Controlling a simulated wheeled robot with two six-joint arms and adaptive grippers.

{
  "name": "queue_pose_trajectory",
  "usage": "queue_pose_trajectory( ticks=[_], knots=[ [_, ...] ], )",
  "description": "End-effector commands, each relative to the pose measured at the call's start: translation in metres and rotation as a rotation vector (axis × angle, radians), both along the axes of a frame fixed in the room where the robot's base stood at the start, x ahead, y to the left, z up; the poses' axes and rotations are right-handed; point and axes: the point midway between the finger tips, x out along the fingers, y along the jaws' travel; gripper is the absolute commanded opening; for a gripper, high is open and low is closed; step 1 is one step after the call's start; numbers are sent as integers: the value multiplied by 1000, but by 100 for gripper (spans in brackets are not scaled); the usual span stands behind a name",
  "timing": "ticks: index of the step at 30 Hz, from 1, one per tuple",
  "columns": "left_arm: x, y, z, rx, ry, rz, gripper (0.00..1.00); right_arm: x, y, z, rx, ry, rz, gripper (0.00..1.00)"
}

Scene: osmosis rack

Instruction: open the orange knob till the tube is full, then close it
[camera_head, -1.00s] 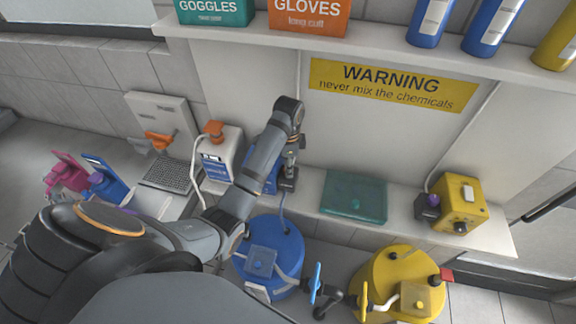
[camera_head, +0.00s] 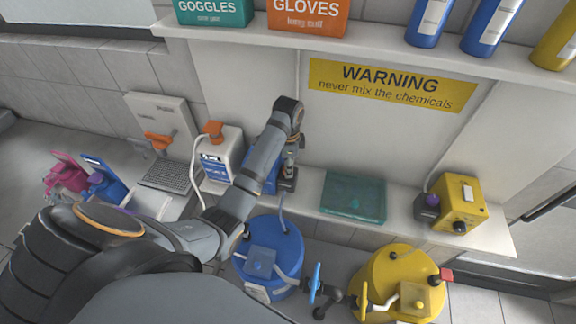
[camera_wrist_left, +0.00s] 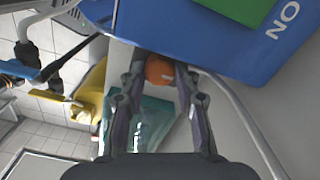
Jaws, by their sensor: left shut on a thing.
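The orange knob (camera_wrist_left: 160,69) shows in the left wrist view, at the edge of a blue unit (camera_wrist_left: 185,42). My left gripper (camera_wrist_left: 160,82) is shut on it, with one finger at each side. In the head view my left gripper (camera_head: 288,180) is at the blue unit (camera_head: 262,180) on the bench, and my arm hides the knob and much of the unit. A thin tube (camera_head: 283,208) runs down from there to the blue barrel (camera_head: 268,240). A pale tube (camera_wrist_left: 240,112) passes right of the gripper in the wrist view. I cannot tell its fill level. My right gripper is not in view.
A teal case (camera_head: 353,197) lies on the bench right of my gripper. A yellow box (camera_head: 460,204) stands farther right, and a yellow barrel (camera_head: 385,270) is below. A white unit (camera_head: 220,155) with an orange plug stands left of my arm.

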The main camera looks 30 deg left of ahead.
Motion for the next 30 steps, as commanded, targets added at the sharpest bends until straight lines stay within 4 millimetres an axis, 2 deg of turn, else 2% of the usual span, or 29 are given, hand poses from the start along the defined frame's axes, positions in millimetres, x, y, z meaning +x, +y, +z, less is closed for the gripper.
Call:
queue_pose_trajectory(
  ticks=[12,13,18,30],
  knots=[
    [2,1,3,2,-8,1,0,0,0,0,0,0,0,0],
    [2,1,3,2,-8,1,34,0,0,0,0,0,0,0],
    [1,0,2,1,-5,0,54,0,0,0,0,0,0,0],
    [0,0,0,1,-1,0,54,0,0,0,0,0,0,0]
  ],
)
